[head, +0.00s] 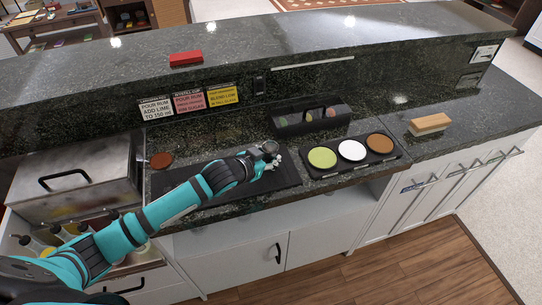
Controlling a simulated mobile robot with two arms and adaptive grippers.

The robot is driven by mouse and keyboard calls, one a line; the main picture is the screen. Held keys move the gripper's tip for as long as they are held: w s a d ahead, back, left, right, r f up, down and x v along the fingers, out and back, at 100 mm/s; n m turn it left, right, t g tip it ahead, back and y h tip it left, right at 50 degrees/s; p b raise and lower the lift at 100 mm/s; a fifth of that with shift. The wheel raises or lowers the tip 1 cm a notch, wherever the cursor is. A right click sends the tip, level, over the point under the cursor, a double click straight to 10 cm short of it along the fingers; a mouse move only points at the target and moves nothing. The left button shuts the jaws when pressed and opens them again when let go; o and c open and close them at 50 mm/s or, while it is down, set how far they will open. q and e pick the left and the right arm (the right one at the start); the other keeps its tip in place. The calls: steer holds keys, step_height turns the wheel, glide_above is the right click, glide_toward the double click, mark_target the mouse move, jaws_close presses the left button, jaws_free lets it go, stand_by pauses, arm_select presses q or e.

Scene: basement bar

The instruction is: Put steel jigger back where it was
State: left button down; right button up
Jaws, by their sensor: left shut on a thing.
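The steel jigger (269,148) shows as a small grey metal cup at the end of my left arm. My left gripper (270,160) is shut on it, and its fingers hide part of the jigger. They are over the right part of a black bar mat (168,182) on the dark stone counter. I cannot tell whether the jigger touches the mat. My right gripper is not in view.
A black tray (313,173) with green, white and brown rounds is right of the mat. A black caddy (310,118) stands behind. A steel bin (80,180) and reddish-brown disc (160,160) are left. A wooden brush (430,124) lies far right, with clear counter around it.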

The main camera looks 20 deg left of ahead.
arm_select(q)
steer(key=shift+f, duration=0.15)
steer(key=c, duration=1.1)
jaws_free()
steer(key=shift+c, duration=0.2)
steer(key=shift+s+r, duration=0.1)
steer(key=shift+r, duration=0.1)
steer(key=b+v, duration=0.1)
steer(key=v, duration=1.1)
